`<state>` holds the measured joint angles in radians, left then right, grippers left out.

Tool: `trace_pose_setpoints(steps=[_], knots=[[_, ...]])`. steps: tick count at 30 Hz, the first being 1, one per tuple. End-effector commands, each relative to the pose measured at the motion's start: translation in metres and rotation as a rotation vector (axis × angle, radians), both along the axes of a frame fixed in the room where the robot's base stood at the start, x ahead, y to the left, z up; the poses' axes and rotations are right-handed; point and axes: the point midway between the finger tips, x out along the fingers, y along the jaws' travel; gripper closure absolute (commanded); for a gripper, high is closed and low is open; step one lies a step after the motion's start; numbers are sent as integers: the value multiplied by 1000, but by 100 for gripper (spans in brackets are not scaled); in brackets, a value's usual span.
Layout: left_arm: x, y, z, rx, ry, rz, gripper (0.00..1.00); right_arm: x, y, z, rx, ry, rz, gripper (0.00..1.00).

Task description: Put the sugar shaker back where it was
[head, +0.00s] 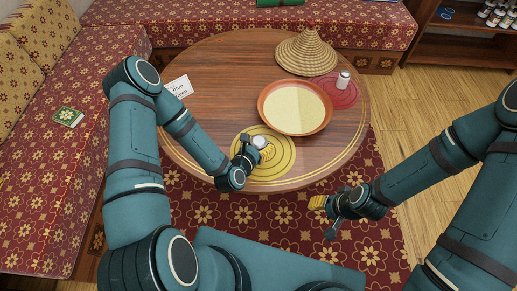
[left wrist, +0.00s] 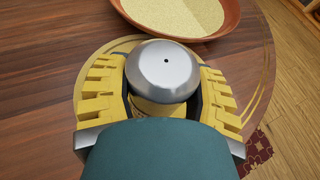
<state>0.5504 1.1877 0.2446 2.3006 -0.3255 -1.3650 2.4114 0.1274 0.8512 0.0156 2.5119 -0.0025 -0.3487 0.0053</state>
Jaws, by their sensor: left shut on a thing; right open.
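The sugar shaker (left wrist: 162,70) has a rounded silver cap with one small dark hole. My left gripper (head: 253,150) is shut around it, with yellow fingers on both sides in the left wrist view. In the head view the silver cap (head: 260,142) shows over the yellow round mat (head: 284,167); I cannot tell whether its base touches the mat. A smaller white shaker (head: 343,80) with a grey top stands on the red round mat (head: 347,100). My right gripper (head: 324,208) is open and empty in front of the table's edge.
The round wooden table (head: 215,70) also holds a wide terracotta bowl (head: 265,112) of pale grain, a woven cone lid (head: 306,50) and a white card (head: 179,87). The bowl stands close behind the held shaker. Patterned benches (head: 75,150) stand around.

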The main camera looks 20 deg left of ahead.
Motion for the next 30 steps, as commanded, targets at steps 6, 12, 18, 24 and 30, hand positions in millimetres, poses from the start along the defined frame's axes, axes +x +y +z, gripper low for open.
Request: trace_pose_setpoints(steps=[6,12,18,24,30], knots=[[0,0,-21,-1,-1,-1,86,1,0,-5,0,-3,-1,53],[0,0,-20,0,-1,0,86,1,0,-5,0,-3,-1,53],[0,0,-23,-1,0,0,16,2,0,-8,-1,-5,-1,53],[0,0,-23,-1,0,0,12,2,0,-8,-1,-5,-1,53],[0,0,-20,0,0,-1,12,1,0,-5,0,-4,-1,53]])
